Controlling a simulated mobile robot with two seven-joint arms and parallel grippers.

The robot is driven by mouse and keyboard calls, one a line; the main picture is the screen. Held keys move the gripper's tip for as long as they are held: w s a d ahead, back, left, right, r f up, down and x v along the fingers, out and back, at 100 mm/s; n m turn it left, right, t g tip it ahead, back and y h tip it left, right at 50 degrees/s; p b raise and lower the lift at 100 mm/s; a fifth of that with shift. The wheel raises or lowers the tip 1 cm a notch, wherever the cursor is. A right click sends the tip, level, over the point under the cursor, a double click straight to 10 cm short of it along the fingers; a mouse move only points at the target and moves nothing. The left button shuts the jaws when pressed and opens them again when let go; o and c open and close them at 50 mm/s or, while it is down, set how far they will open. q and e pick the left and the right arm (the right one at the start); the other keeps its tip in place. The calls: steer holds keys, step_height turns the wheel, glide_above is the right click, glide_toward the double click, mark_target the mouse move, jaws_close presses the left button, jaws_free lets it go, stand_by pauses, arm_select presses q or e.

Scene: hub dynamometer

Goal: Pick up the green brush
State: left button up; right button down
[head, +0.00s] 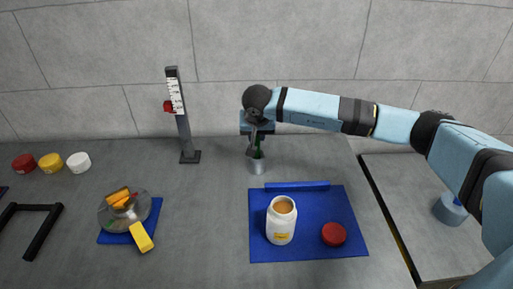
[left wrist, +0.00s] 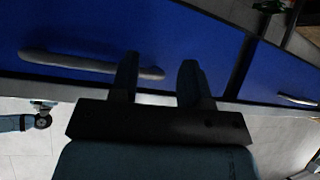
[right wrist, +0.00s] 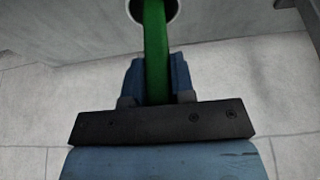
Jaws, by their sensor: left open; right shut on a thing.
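The green brush (head: 257,153) stands upright in a small grey cup (head: 256,166) near the middle of the table; only a little of it shows in the head view. My right gripper (head: 256,137) is above the cup, shut on the green handle. In the right wrist view the green brush (right wrist: 155,45) runs between the two fingers (right wrist: 156,80) and its far end goes into the round cup mouth (right wrist: 154,8). The brush's lower end is hidden in the cup. My left gripper (left wrist: 160,80) is open and empty in front of blue drawer fronts.
A blue mat (head: 335,205) holds an open white jar (head: 281,222) and a red lid (head: 333,234). A scale post (head: 182,115) stands left of the cup. Red, yellow and white caps sit at far left.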

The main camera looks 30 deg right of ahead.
steer(key=shift+r, duration=0.15)
step_height(320, 180, up, 20)
stand_by(0.6)
stand_by(0.5)
